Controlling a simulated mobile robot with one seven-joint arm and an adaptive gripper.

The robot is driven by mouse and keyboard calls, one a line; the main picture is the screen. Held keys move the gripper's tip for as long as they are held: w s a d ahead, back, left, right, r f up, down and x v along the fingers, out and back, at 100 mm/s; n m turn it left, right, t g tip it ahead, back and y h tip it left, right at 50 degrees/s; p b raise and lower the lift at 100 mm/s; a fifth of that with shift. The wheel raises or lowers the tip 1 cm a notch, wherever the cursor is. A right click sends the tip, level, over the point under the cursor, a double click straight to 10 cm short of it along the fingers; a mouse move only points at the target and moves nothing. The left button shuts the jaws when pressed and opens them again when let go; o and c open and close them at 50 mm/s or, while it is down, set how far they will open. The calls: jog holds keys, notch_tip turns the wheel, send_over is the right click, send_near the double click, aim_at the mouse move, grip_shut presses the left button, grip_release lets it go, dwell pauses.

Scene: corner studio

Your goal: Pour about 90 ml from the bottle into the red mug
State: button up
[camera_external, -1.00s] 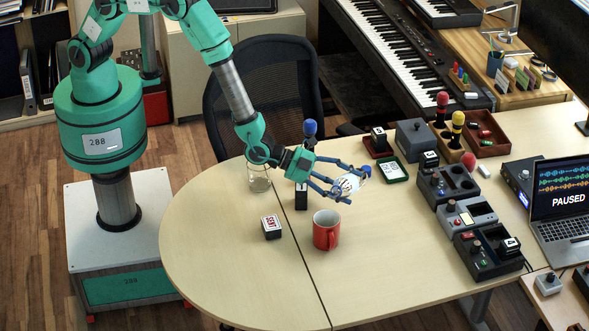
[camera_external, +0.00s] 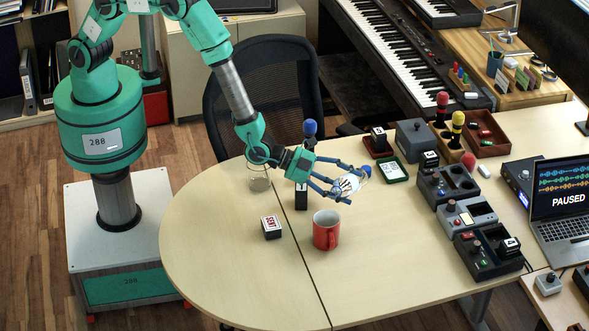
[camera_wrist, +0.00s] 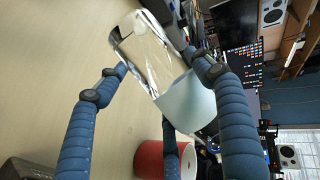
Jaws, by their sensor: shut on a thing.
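The red mug (camera_external: 322,238) stands upright on the table in front of my gripper, its handle toward the front. Part of it shows at the bottom of the wrist view (camera_wrist: 150,158). My gripper (camera_external: 343,184) is shut on a clear bottle with a pale label (camera_external: 349,184), above the table and behind and slightly right of the mug. The bottle looks tilted. In the wrist view, the bottle's clear part (camera_wrist: 148,52) and pale blue label (camera_wrist: 187,102) sit between my blue fingers. I cannot make out its mouth or any stream of liquid.
A clear glass (camera_external: 259,181) stands left of my gripper. A small black-and-white box (camera_external: 271,228) lies left of the mug, and a black block (camera_external: 301,197) stands under my wrist. Control boxes (camera_external: 447,185) fill the right side. The table front (camera_external: 250,290) is clear.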

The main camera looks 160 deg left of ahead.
aim_at(341, 192)
jog(key=shift+w+d+f, duration=0.1)
jog(key=shift+w, duration=0.05)
dwell(0.9)
jog(key=shift+w+d+f+n+t+h+b, duration=0.45)
jog(key=shift+n+b, duration=0.35)
jog(key=shift+b, duration=0.25)
jog(key=shift+w+d+r+n+t+h+b, duration=0.35)
jog(key=shift+w+r+n+h+b, duration=0.1)
jog(key=shift+n+h+b, duration=0.1)
jog(key=shift+w+d+r+n+h+b, duration=0.35)
jog(key=shift+n+b, duration=0.2)
jog(key=shift+b, duration=0.25)
jog(key=shift+w+d+r+n+t+h+b, duration=0.15)
jog(key=shift+n+t+h+b, duration=0.25)
jog(key=shift+n+t, duration=0.2)
jog(key=shift+w+d+r+n+t, duration=0.1)
jog(key=shift+n+t, duration=0.2)
jog(key=shift+n, duration=0.1)
jog(key=shift+w+d+r+n+t+h+p, duration=0.1)
jog(key=shift+w+d+n+t+h+p, duration=0.1)
jog(key=shift+n+t+h+p, duration=0.2)
jog(key=shift+w+d+n+t+h+p, duration=0.15)
jog(key=shift+n+t+h+p, duration=0.15)
jog(key=shift+n+p, duration=0.15)
jog(key=shift+w+n, duration=0.15)
jog(key=shift+n, duration=0.2)
